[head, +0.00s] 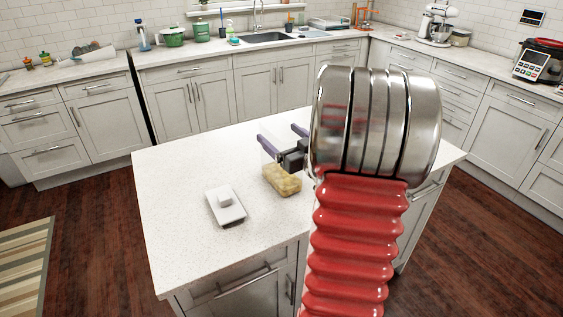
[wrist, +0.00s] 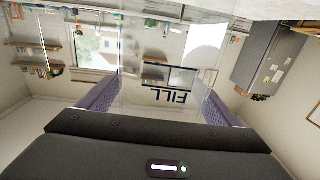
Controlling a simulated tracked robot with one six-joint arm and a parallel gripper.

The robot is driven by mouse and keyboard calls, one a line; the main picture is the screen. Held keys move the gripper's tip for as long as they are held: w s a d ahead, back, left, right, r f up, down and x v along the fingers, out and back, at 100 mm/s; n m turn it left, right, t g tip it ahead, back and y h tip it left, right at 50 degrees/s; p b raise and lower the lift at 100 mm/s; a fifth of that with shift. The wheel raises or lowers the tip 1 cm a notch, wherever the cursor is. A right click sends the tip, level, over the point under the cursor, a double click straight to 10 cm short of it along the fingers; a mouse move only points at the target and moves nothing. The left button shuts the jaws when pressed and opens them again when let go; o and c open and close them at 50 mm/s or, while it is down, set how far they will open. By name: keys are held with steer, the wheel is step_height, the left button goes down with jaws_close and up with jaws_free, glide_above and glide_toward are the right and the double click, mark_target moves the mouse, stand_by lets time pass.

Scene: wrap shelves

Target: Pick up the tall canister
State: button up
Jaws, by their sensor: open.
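The tall canister (head: 282,180) is clear, with pale yellow contents at its bottom. It stands upright on the white island counter in the head view. My gripper (head: 280,134) is open at its upper part, with purple fingers spread. My arm hides the area to the right.
A small white box-like object with a raised knob (head: 226,206) lies on the island counter (head: 175,180), left of the canister. The counter around them is mostly clear. Wall counters (head: 200,55) with a sink (head: 265,38) and appliances stand farther back.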

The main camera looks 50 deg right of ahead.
steer(key=shift+c, duration=0.4)
steer(key=c, duration=1.8)
